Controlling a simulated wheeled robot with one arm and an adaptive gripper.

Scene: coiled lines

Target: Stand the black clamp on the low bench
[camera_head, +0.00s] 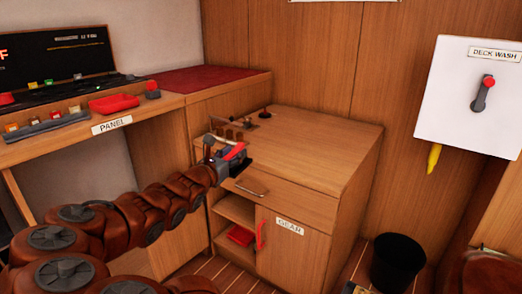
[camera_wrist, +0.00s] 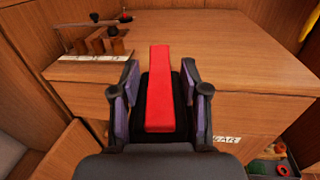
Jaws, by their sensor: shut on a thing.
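My gripper (camera_wrist: 157,95) is shut on what looks like the black clamp (camera_wrist: 182,88), a black piece with a long red bar (camera_wrist: 158,62) along its top. The red bar points away from my wrist, between the two fingers. In the head view my gripper (camera_head: 232,158) is at the front left edge of the wooden cabinet top, with the red bar (camera_head: 235,151) showing. I cannot tell whether the held piece touches the wood. The wooden cabinet (camera_head: 315,150) has a broad bare top. No label in view names a low bench.
A wooden rack (camera_wrist: 105,42) with upright blocks stands on the cabinet's left side. The panel desk (camera_head: 70,137) with a red tray (camera_head: 113,103) is at left. A black bin (camera_head: 397,262) stands on the floor at right. A white DECK WASH board (camera_head: 465,95) hangs on the wall.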

